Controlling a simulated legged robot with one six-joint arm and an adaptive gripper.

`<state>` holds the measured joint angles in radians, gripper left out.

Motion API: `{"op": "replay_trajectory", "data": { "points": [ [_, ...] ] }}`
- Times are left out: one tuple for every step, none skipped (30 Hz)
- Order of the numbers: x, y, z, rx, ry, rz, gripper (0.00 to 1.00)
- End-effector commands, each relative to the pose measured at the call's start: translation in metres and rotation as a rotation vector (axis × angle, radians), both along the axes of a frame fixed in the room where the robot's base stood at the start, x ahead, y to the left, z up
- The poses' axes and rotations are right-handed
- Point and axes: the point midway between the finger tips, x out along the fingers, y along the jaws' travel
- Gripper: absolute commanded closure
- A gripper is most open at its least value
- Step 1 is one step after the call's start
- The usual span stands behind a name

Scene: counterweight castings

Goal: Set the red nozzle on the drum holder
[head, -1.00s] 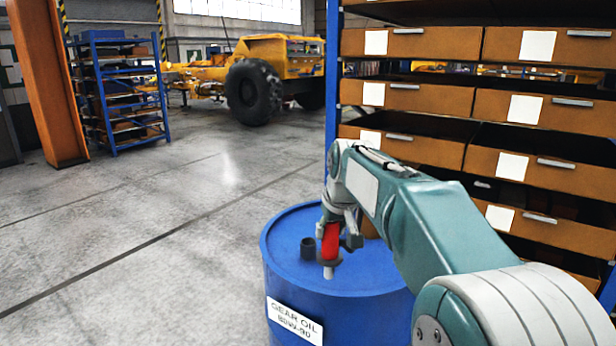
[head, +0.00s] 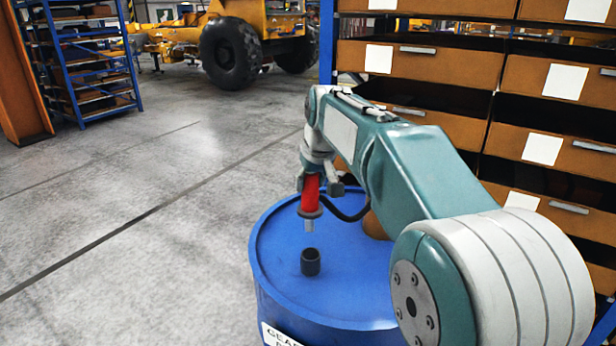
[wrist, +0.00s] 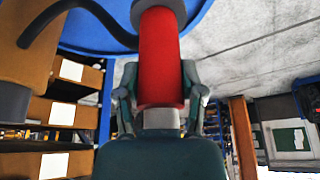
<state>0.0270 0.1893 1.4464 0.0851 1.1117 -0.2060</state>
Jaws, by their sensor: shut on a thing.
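The red nozzle (head: 311,192) hangs tip down, roughly upright, with a grey collar and pale tip. My gripper (head: 317,186) is shut on it. In the wrist view the fingers (wrist: 160,98) lie on either side of the red nozzle body (wrist: 160,58). The drum holder (head: 310,262) is a short dark open cup standing on the lid of the blue drum (head: 270,290). In the head view the tip appears just above the cup with a gap between them. The exact depth offset is hard to tell. The holder is not visible in the wrist view.
A black hose (head: 347,217) runs from the nozzle to the right, near a brown object (head: 375,225) partly hidden behind my arm. A rack of cardboard bins (head: 420,75) stands close behind on the right. Open floor (head: 130,200) lies to the left.

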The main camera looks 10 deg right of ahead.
Motion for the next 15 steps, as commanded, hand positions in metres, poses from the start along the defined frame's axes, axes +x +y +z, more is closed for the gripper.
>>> {"op": "replay_trajectory", "data": {
  "points": [
    [0.0,0.0,0.001,0.0,-0.002,0.0,0.89],
    [0.001,0.0,0.001,0.0,-0.002,0.0,0.89],
    [0.001,0.0,0.001,0.0,-0.002,0.0,0.89],
    [0.001,0.0,0.001,0.0,-0.002,0.0,0.89],
    [0.0,0.0,0.001,0.0,-0.002,0.0,0.89],
    [-0.001,-0.001,0.001,0.0,-0.002,0.0,0.89],
    [-0.002,-0.001,0.001,0.0,-0.002,0.0,0.89],
    [-0.002,-0.001,-0.001,0.0,-0.001,0.0,0.89],
    [-0.002,-0.001,-0.004,0.0,0.0,0.0,0.89],
    [-0.001,-0.001,-0.006,0.0,0.0,0.0,0.89],
    [-0.001,-0.001,-0.008,0.0,0.0,0.0,0.89],
    [-0.001,-0.001,-0.011,0.0,0.0,0.0,0.89],
    [-0.001,-0.001,-0.014,0.0,0.001,0.0,0.89],
    [-0.001,-0.001,-0.016,0.0,0.001,0.0,0.89],
    [-0.001,-0.001,-0.02,0.0,0.0,0.0,0.89]
  ]
}}
